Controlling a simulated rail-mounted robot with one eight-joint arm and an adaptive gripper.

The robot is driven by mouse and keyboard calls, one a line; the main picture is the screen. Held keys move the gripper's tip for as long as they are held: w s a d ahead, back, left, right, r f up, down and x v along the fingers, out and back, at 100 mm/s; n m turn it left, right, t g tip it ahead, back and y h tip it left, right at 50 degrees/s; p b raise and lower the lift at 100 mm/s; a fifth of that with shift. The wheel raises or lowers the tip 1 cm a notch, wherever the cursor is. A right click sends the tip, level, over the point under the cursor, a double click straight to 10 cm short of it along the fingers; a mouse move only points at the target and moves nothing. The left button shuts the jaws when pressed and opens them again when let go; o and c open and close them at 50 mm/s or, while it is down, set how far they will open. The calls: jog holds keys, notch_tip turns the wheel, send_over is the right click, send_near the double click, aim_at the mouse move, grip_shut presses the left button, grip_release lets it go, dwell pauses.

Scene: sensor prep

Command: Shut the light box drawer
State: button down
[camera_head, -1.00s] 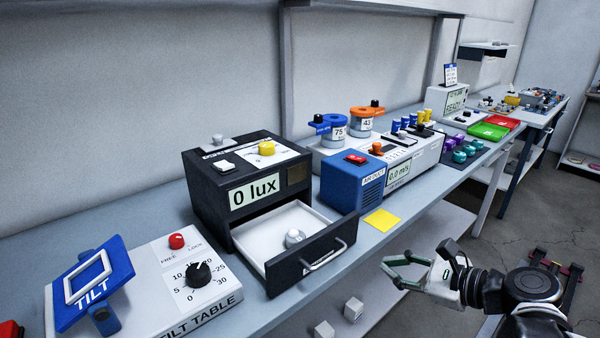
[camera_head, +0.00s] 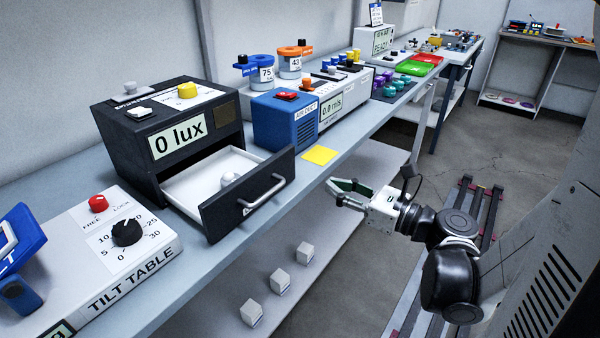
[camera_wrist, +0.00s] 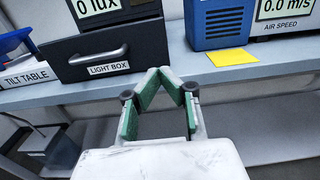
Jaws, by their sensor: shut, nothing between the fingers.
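The light box (camera_head: 165,135) is a black box on the bench with a "0 lux" display. Its drawer (camera_head: 243,203) is pulled out toward the front, with a white tray inside and a metal bar handle (camera_head: 262,194). A small round white item (camera_head: 229,178) lies in the drawer. In the wrist view the drawer front (camera_wrist: 105,50), labelled LIGHT BOX, is ahead and to the left. My gripper (camera_head: 345,186) is shut and empty, in front of the bench, right of the drawer and apart from it. It also shows in the wrist view (camera_wrist: 165,75).
A blue air duct unit (camera_head: 285,122) stands right of the light box, with a yellow square (camera_head: 320,155) on the bench before it. The tilt table (camera_head: 110,250) is left of the drawer. Several white cubes (camera_head: 280,281) sit on the lower shelf.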

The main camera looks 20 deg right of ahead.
aim_at(292, 168)
jog(key=b+x, duration=0.1)
jog(key=x, duration=0.8)
jog(key=shift+w+a, duration=0.1)
jog(key=shift+w, duration=0.05)
